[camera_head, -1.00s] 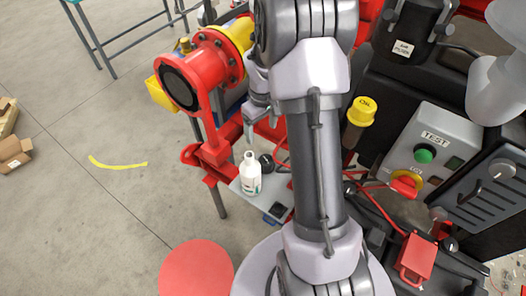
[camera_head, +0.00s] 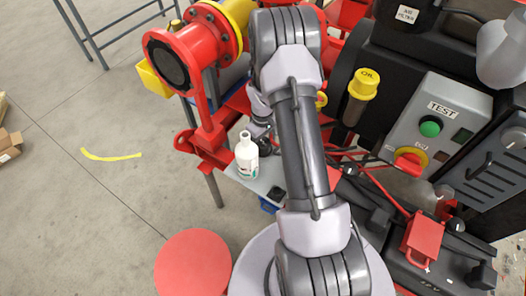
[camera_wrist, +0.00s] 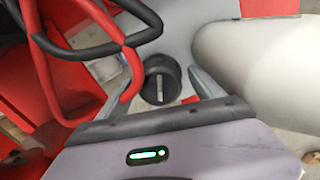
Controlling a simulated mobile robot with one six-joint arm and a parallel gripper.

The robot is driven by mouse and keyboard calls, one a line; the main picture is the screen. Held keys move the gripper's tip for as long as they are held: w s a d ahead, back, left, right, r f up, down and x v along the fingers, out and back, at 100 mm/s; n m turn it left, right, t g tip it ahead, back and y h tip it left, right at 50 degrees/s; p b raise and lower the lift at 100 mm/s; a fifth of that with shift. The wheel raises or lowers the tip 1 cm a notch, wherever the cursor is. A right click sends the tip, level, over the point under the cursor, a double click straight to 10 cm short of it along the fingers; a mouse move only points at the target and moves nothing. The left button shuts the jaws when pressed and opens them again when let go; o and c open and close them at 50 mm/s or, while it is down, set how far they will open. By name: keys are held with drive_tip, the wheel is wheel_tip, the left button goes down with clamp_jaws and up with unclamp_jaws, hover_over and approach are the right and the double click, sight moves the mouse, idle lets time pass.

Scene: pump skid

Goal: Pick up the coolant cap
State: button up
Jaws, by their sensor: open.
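The coolant cap appears to be the round black cap (camera_wrist: 157,86) with a pale bar across its top. In the wrist view it lies between the two fingers of my gripper (camera_wrist: 167,80), which are apart with visible gaps on both sides. Whether the fingertips have reached down around it, I cannot tell. In the head view my gripper (camera_head: 262,122) points down beside the white bottle (camera_head: 246,156). A dark round shape below it, partly hidden, seems to be the same cap (camera_head: 265,147).
Red and black cables (camera_wrist: 110,45) loop close to the left finger. A large pale rounded body (camera_wrist: 260,75), probably the bottle, stands close on the right. The red flanged pipe (camera_head: 190,55) rises left of my arm. The test box (camera_head: 438,125) is at the right.

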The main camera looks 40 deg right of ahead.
sight(262, 142)
wheel_tip(262, 142, down, 2)
drive_tip(key=shift+f, duration=0.25)
drive_tip(key=shift+r, duration=0.15)
drive_tip(key=shift+c, duration=1.1)
drive_tip(key=c, duration=1.2)
wheel_tip(262, 142, up, 18)
drive_tip(key=p, duration=0.6)
drive_tip(key=shift+p, duration=0.3)
